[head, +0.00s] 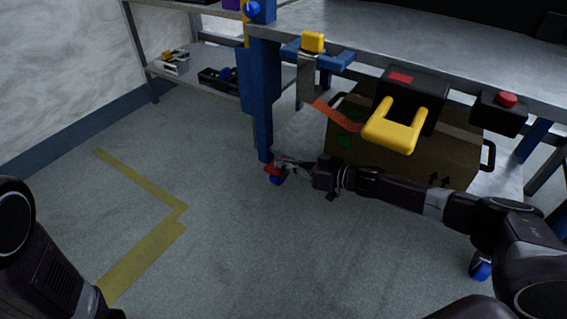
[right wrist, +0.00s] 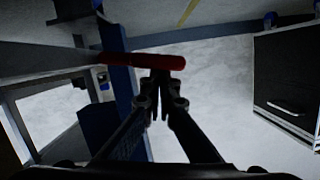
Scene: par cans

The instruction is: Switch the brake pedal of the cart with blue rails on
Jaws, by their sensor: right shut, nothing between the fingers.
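The cart with blue rails has a blue corner post (head: 262,105) that runs down to a blue caster wheel (head: 278,181). A small red brake pedal (head: 271,169) sits at that wheel. In the right wrist view the pedal is a red bar (right wrist: 125,60) across the fingertips. My right gripper (head: 288,167) is shut and empty, low by the floor, with its fingertips at the pedal. In the right wrist view its tips (right wrist: 160,80) overlap the bar's right part; I cannot tell whether they press on it. My left arm shows at the lower left, its gripper out of view.
A cardboard box (head: 400,153) stands on the cart's lower shelf. A grey shelf (head: 205,80) stands behind on the left. The floor with yellow tape (head: 140,180) is clear.

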